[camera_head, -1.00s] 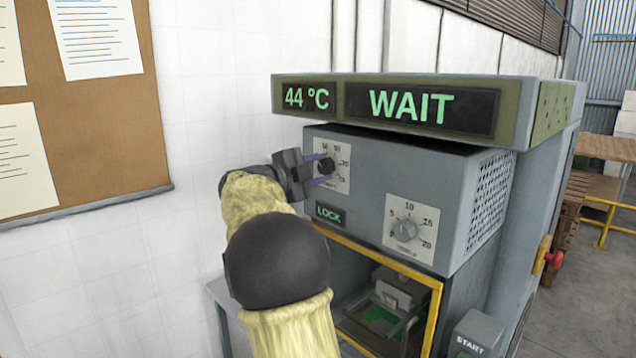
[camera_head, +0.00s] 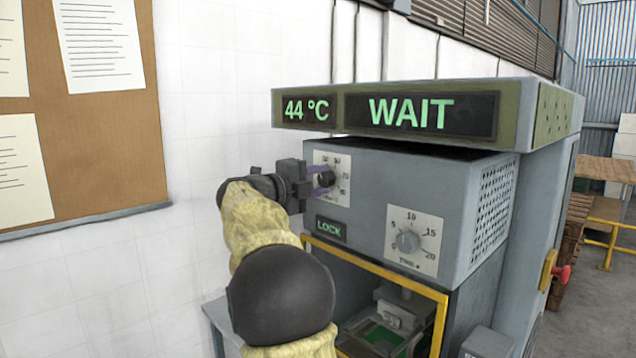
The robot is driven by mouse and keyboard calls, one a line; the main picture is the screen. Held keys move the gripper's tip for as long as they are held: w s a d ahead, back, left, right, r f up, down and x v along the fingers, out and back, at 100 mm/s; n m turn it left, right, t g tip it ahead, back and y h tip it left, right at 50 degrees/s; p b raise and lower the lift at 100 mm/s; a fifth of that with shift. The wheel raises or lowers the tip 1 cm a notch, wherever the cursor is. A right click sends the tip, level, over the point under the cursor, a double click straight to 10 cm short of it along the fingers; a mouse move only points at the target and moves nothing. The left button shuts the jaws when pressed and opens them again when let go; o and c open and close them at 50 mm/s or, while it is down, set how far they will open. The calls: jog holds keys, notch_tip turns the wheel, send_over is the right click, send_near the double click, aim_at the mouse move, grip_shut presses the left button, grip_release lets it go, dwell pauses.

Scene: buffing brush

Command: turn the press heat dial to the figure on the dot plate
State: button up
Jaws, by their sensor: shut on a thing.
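The heat dial is a dark knob (camera_head: 326,179) on a pale scale plate (camera_head: 333,163) at the upper left of the grey press front. My gripper (camera_head: 321,180) comes from the left and is shut on this knob, its purplish fingers above and below it. The gripper and knob hide part of the scale, and its figures are too small to read surely. The press display (camera_head: 385,110) reads 44 °C and WAIT in green. An olive plate with small dark dots (camera_head: 554,107) is on the right end of the display housing; its dot pattern is too small to read.
A second dial (camera_head: 408,241), marked 5 to 20, sits lower right. A LOCK sign (camera_head: 330,229) glows below the heat dial. A yellow frame (camera_head: 437,318) surrounds the press opening. A red knob (camera_head: 562,274) juts from the right side. A cork board (camera_head: 100,150) hangs at left.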

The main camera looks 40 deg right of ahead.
jog(key=o, duration=1)
jog(key=shift+d, duration=0.1)
jog(key=a+b, duration=0.1)
jog(key=a, duration=0.4)
jog(key=s+a+b, duration=0.1)
jog(key=a, duration=0.5)
jog(key=a+b, duration=0.1)
jog(key=a, duration=0.5)
jog(key=shift+s+a, duration=0.15)
jog(key=shift+a, duration=0.1)
